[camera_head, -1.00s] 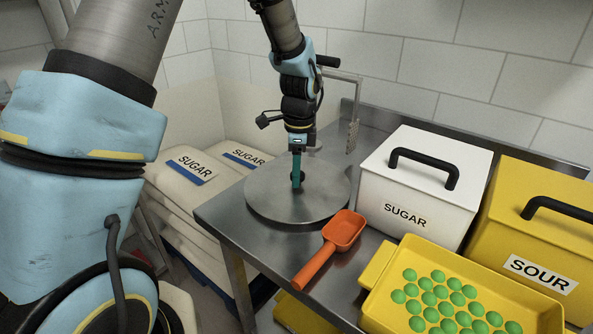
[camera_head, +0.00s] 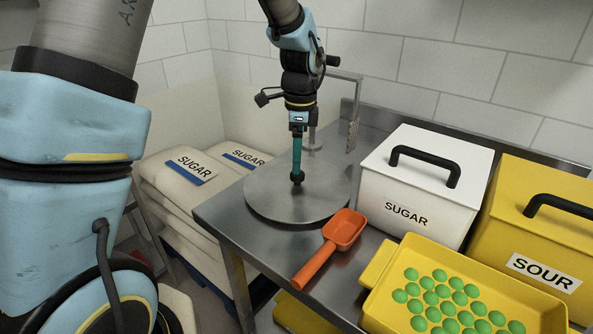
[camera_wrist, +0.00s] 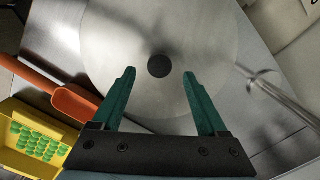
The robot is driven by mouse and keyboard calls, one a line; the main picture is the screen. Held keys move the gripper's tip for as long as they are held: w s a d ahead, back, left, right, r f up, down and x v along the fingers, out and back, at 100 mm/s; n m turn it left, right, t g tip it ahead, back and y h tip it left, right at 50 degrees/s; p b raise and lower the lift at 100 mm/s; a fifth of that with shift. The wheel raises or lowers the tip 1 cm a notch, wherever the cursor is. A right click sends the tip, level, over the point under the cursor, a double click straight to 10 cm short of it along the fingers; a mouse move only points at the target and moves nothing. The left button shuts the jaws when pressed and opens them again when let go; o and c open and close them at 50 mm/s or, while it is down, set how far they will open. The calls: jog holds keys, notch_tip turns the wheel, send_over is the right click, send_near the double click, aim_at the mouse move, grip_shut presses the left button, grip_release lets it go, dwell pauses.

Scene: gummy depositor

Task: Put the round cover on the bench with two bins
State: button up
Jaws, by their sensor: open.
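The round cover (camera_head: 270,203) is a flat grey metal disc with a small black knob (camera_head: 298,179) at its middle. It lies on the steel bench (camera_head: 222,222), left of the two bins. My gripper (camera_head: 297,172) is above the cover, pointing down. In the wrist view its teal fingers (camera_wrist: 160,88) are open and spread, with the black knob (camera_wrist: 159,66) centred between them and a little beyond the tips. The fingers do not touch the knob in that view. The white SUGAR bin (camera_head: 408,200) and the yellow SOUR bin (camera_head: 500,235) stand on the same bench.
An orange scoop (camera_head: 344,229) lies just in front of the cover. A yellow tray (camera_head: 378,268) of green gummies sits at front right. A metal pipe fixture (camera_head: 357,100) rises behind the cover. Sugar sacks (camera_head: 160,180) are stacked left of the bench.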

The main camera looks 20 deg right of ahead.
notch_tip(320, 180, up, 8)
jog(key=f+b, duration=0.1)
jog(key=w+a+f+n, duration=0.1)
jog(key=a+f+n, duration=0.1)
jog(key=a+n, duration=1.25)
jog(key=s+a+f+n, duration=0.1)
jog(key=a+n, duration=0.3)
jog(key=a, duration=0.4)
jog(key=s+a+f+n+t, duration=0.1)
jog(key=s+a+f+n, duration=0.1)
jog(key=a, duration=0.7)
jog(key=s+n, duration=0.1)
jog(key=s, duration=0.1)
jog(key=shift+s+f+n+h, duration=0.25)
jog(key=shift+s+n+h, duration=0.05)
jog(key=shift+s+n, duration=0.05)
